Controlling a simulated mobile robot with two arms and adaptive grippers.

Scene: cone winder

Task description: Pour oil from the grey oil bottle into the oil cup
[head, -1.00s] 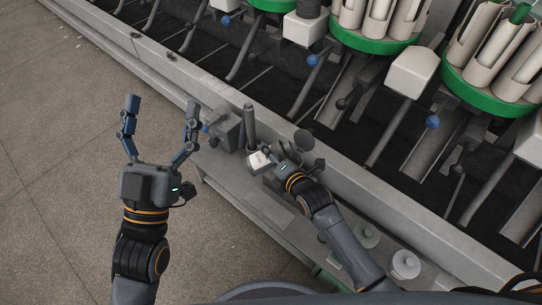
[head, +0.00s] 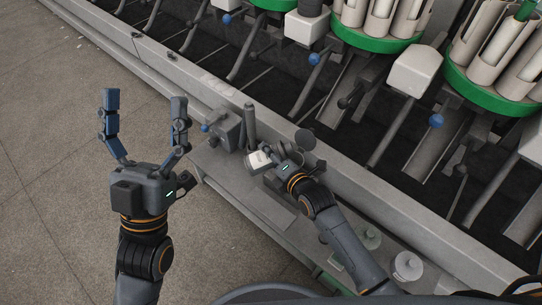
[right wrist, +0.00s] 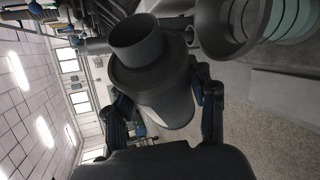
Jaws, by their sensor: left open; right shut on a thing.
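The grey oil bottle (right wrist: 158,80) fills the middle of the right wrist view, its open neck toward the upper left. My right gripper (head: 272,157) is shut around its body. In the head view the bottle shows as a pale, partly hidden patch (head: 258,160) at the fingers. A dark round rim with greenish glass, apparently the oil cup (right wrist: 238,25), is right of the bottle's neck in the wrist view, apart from it. No oil stream is visible. My left gripper (head: 145,103) is open and empty over the floor at left.
A grey motor-like block (head: 224,130) and an upright grey post (head: 250,124) stand close left of my right gripper. A dark round disc (head: 305,139) is just right of it. The machine's rail (head: 200,85) runs behind.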

